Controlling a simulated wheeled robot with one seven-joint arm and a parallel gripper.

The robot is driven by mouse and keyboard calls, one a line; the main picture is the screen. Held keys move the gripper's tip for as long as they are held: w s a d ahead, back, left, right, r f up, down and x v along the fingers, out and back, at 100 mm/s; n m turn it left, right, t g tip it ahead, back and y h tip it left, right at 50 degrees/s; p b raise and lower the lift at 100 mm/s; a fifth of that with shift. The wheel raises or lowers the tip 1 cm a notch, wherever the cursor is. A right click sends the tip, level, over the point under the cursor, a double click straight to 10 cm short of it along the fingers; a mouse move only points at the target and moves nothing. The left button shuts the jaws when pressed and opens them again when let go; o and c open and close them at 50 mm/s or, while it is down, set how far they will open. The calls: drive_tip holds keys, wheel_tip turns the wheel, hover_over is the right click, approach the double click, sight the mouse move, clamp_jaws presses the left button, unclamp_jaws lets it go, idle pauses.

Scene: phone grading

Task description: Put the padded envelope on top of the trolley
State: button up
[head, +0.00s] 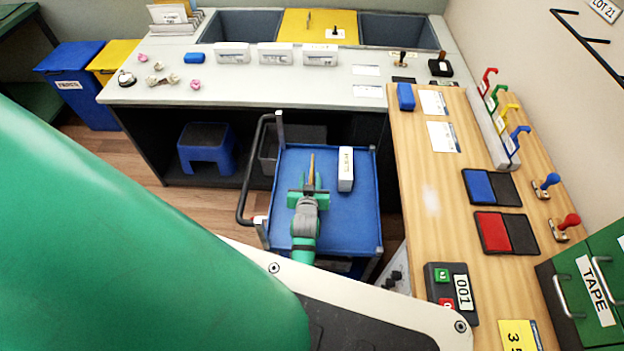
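The trolley (345,215) has a blue top with a raised rim and a dark push handle on its left. My gripper (311,187) is over the trolley top, pointing away from me. A thin tan strip, which looks like the padded envelope (312,166) seen edge-on, sticks out from between its fingers. The gripper looks shut on it. I cannot tell whether the envelope touches the trolley top. My gripper and wrist hide part of it and part of the trolley.
A white labelled box (346,170) stands on the trolley, right of the envelope. A grey counter (220,85) is behind, and a wooden desk (430,205) with ink pads and stamps is at the right. A blue step stool (207,148) is under the counter.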

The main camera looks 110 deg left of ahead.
drive_tip(key=shift+w, duration=0.15)
drive_tip(key=shift+w+d+r, duration=0.1)
drive_tip(key=shift+r, duration=0.05)
drive_tip(key=v, duration=1)
drive_tip(key=shift+w+d+r, duration=0.1)
drive_tip(key=shift+w+r, duration=0.05)
drive_tip(key=shift+w, duration=0.05)
drive_tip(key=shift+s+d+r, duration=0.15)
drive_tip(key=shift+d+r, duration=0.15)
drive_tip(key=shift+d, duration=0.35)
